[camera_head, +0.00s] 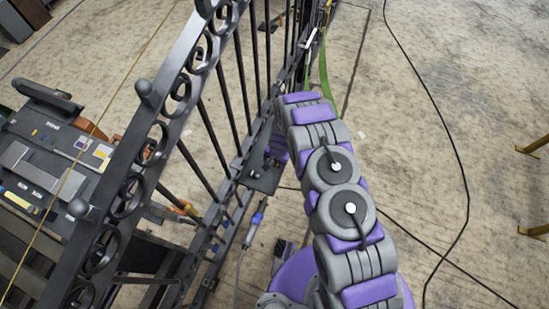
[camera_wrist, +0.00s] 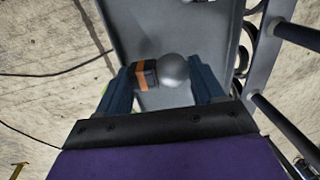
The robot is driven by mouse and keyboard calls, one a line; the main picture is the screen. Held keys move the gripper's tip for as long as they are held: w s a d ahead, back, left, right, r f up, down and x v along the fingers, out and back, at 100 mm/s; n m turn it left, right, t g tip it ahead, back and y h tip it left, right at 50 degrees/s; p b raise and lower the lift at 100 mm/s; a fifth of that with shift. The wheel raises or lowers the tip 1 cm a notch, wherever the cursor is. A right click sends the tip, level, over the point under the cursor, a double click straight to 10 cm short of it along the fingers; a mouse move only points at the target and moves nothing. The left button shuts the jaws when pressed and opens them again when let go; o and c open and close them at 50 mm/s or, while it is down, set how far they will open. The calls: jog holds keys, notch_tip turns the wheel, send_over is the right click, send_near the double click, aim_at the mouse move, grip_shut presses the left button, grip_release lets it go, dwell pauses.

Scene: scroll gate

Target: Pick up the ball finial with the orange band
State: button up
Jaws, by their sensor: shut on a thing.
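The ball finial (camera_wrist: 174,70) shows in the wrist view as a smooth grey ball on a dark collar, with an orange band (camera_wrist: 141,77) around the collar. It lies sideways between the two blue fingers of my gripper (camera_wrist: 165,80), with the ball toward the right finger and the collar against the left. My gripper is shut on it. A grey tray-like surface (camera_wrist: 145,25) is behind the finial; I cannot tell whether they touch. In the head view I cannot make out my gripper's fingers or this finial.
The dark iron scroll gate (camera_head: 125,195) crosses the left of the head view, and its bars (camera_wrist: 280,110) stand close on the right in the wrist view. A tool-covered bench (camera_head: 55,150) is beyond it. A black cable (camera_head: 455,150) lies on open floor at right.

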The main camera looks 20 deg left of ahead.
jog(key=shift+s+f+b, duration=0.15)
jog(key=shift+s+b, duration=0.4)
jog(key=shift+b, duration=0.15)
jog(key=s, duration=0.1)
jog(key=s+b, duration=0.1)
jog(key=shift+s+d+r, duration=0.3)
jog(key=shift+s+r, duration=0.05)
jog(key=shift+s, duration=0.05)
jog(key=s, duration=0.2)
jog(key=s+d+r, duration=0.1)
jog(key=s, duration=0.5)
jog(key=shift+s+d+r, duration=0.25)
jog(key=shift+d+r, duration=0.05)
jog(key=shift+r, duration=0.05)
jog(key=w+r, duration=0.9)
jog(key=shift+w+d, duration=0.1)
jog(key=shift+d, duration=0.15)
jog(key=w+d+r+n, duration=0.1)
jog(key=w+d+r, duration=0.5)
jog(key=r, duration=0.4)
jog(key=shift+w+d+r, duration=0.3)
jog(key=shift+w, duration=0.45)
jog(key=d+r, duration=1.6)
jog(key=d, duration=0.4)
jog(key=shift+w+d+r, duration=0.15)
jog(key=shift+w+d, duration=0.15)
jog(key=shift+d, duration=0.1)
